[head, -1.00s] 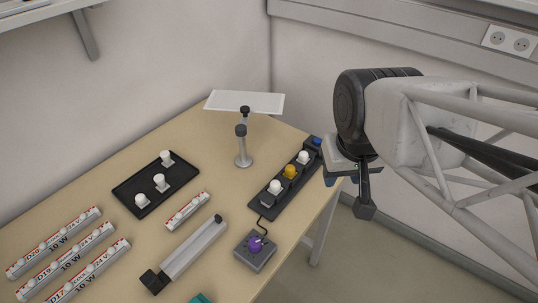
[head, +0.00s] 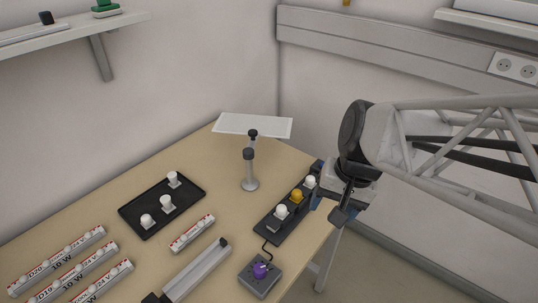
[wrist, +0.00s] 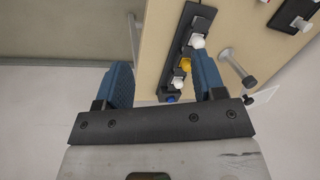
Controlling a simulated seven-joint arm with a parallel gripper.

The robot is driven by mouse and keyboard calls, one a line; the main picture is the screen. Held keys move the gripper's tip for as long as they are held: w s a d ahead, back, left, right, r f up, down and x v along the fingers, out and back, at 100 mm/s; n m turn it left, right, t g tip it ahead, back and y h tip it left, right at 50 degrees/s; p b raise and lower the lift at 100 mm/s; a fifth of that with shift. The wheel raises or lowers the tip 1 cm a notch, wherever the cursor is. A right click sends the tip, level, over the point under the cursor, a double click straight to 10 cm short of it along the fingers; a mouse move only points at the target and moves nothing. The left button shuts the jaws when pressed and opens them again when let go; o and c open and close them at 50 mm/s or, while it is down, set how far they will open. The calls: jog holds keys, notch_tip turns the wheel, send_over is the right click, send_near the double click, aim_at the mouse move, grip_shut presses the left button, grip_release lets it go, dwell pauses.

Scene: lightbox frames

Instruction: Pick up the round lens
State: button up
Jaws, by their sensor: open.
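I cannot make out a round lens for certain in either view. My gripper (head: 332,204) is open and empty beside the far right table edge, near a black strip (head: 268,231). In the wrist view its two blue fingers (wrist: 163,80) are spread wide. The strip there carries two white knobs, with a yellow knob (wrist: 185,64) between them and a blue knob (wrist: 171,99) at its end. The strip lies beyond the fingertips, beside the right finger. In the head view the gripper partly covers the strip's far end.
A post stand (head: 249,172) with a white panel (head: 253,125) stands behind the strip. A black tray (head: 139,222) with three white pieces lies left. A grey control box (head: 259,278) with a purple knob sits in front. A green-topped item (head: 106,8) stands on the wall shelf.

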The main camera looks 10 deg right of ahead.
jog(key=w+a+f+m+g+y, duration=0.1)
jog(key=w+a+f+m+y, duration=0.1)
jog(key=w+f+m+y, duration=0.4)
jog(key=m+t+y, duration=0.3)
jog(key=m+y, duration=0.1)
jog(key=m, duration=0.6)
send_near(284, 207)
jog(key=shift+w+a+f, duration=0.1)
jog(key=shift+w+a, duration=0.05)
jog(key=shift+a, duration=0.35)
jog(key=shift+w+a+f, duration=0.15)
jog(key=shift+w+a, duration=0.05)
jog(key=shift+a, duration=0.25)
jog(key=shift+a+f, duration=0.1)
jog(key=shift+a, duration=0.05)
jog(key=shift+x, duration=1.15)
jog(key=shift+a, duration=0.1)
jog(key=shift+f+x, duration=0.25)
jog(key=shift+x, duration=2.3)
jog(key=shift+s, duration=0.1)
jog(key=shift+c, duration=0.3)
jog(key=c, duration=0.9)
